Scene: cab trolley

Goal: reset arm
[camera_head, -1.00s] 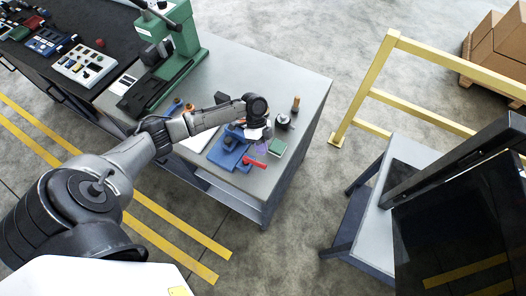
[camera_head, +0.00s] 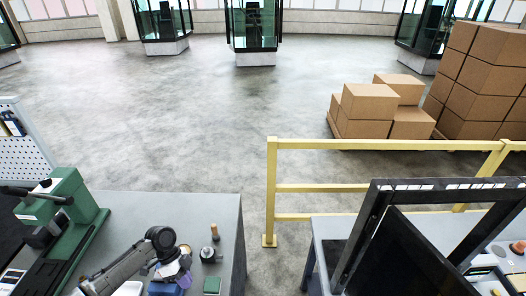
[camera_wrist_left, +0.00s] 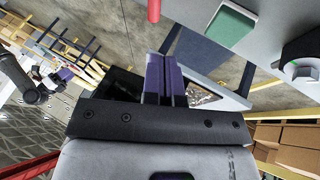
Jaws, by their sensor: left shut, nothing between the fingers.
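My left arm comes in from the lower left in the head view, with its dark wrist over the near end of the grey bench (camera_head: 215,211). My left gripper (camera_head: 184,279) is near the bottom edge, above the bench, and its purple fingertips partly show. In the left wrist view its two purple fingers (camera_wrist_left: 164,78) are together and hold nothing.
A green press (camera_head: 68,225) stands on the bench at left. A yellow rail (camera_head: 350,144), a second table (camera_head: 326,229) and stacked cartons (camera_head: 368,108) are further right.

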